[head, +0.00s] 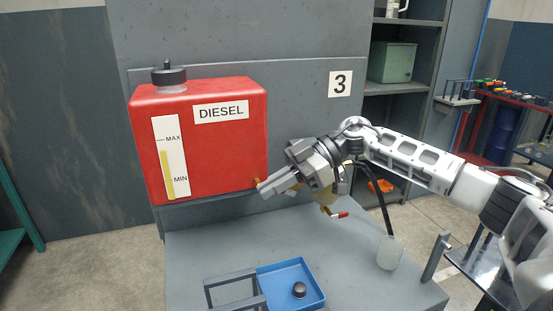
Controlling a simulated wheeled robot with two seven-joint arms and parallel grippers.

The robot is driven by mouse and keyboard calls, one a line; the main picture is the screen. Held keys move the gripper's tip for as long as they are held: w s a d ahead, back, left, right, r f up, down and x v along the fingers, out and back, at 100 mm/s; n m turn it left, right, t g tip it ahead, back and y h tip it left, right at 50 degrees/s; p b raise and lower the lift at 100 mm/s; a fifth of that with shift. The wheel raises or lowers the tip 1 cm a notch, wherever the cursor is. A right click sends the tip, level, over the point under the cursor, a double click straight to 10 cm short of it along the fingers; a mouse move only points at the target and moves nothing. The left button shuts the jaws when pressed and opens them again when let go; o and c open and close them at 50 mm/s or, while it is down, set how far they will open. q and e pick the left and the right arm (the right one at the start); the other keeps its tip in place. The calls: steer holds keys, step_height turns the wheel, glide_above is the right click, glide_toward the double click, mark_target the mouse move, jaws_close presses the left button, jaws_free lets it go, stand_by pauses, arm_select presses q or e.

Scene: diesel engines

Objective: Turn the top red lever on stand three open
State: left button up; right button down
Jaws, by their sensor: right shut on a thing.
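Stand three carries the number sign (340,84) on its grey back panel. A red diesel tank (232,148) is mounted on it, with a level gauge and a black cap. A lower red lever (340,215) on a brass valve shows below my gripper. My left gripper is out of view.
A blue tray (318,292) with a dark round cap (299,290) lies on the grey bench (200,255). A black hose (379,198) runs down to a whitish cup (390,253). Shelves with a green box (391,62) stand behind right.

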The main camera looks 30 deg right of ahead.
steer(key=h, duration=0.1)
steer(key=f+h, duration=0.1)
steer(key=h, duration=0.1)
steer(key=shift+w+a+g, duration=0.15)
steer(key=shift+a+g, duration=0.15)
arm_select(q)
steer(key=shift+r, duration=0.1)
arm_select(e)
steer(key=shift+f+g+h, duration=0.3)
steer(key=shift+f+h, duration=0.3)
steer(key=shift+h, duration=0.7)
steer(key=shift+f, duration=0.1)
steer(key=c, duration=1.6)
jaws_free()
steer(key=shift+o, duration=0.2)
steer(key=shift+d+r, duration=0.2)
steer(key=shift+r, duration=0.25)
steer(key=v, duration=0.6)
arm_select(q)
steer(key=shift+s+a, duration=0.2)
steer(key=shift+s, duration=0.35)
arm_select(e)
steer(key=shift+s+d+r, duration=0.25)
steer(key=shift+r, duration=0.25)
